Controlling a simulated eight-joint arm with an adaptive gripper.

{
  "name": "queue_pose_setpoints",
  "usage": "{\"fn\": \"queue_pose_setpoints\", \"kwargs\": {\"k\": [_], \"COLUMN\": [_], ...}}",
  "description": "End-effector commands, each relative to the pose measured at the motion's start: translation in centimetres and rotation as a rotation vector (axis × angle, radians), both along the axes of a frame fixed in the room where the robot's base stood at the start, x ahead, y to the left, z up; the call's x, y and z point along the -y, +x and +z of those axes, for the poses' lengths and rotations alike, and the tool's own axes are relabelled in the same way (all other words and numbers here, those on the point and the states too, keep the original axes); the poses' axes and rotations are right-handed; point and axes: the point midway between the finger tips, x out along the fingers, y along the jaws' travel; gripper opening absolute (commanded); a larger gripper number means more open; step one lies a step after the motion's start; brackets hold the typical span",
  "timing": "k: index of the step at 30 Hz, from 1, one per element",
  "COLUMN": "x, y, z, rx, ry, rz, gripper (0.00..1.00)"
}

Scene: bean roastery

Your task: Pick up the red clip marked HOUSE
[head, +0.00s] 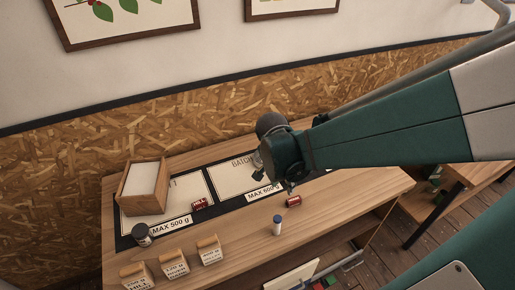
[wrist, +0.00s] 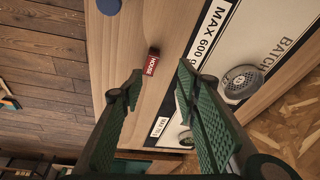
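The red clip marked HOUSE (wrist: 151,64) lies on the bare wood of the table in the wrist view, beside the MAX 600 g strip. It also shows in the head view (head: 293,202), just in front of the right mat. My gripper (wrist: 158,82) is open and empty, its green ribbed fingers spread apart. The clip appears beyond the fingertips, between them and nearer the left one. In the head view my gripper (head: 275,182) is over the right mat, behind and left of the clip; its fingers are small there.
A white canister with a blue lid (head: 277,226) stands left of the clip. Another red clip (head: 199,204) lies on the left mat's edge. A grey round item (wrist: 243,84) is on the right mat.

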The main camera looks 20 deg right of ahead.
Motion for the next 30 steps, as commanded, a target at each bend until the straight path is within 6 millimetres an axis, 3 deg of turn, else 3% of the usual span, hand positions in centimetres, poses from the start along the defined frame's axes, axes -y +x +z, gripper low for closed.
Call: {"fn": "queue_pose_setpoints", "kwargs": {"k": [12,30], "x": [2.6,2.9], "y": [-0.1,-0.2], "z": [-3.7,-4.4], "rx": [-0.032,-0.036], "ry": [-0.024,-0.029], "rz": [-0.282,-0.317], "gripper": [0.32,0.32]}}
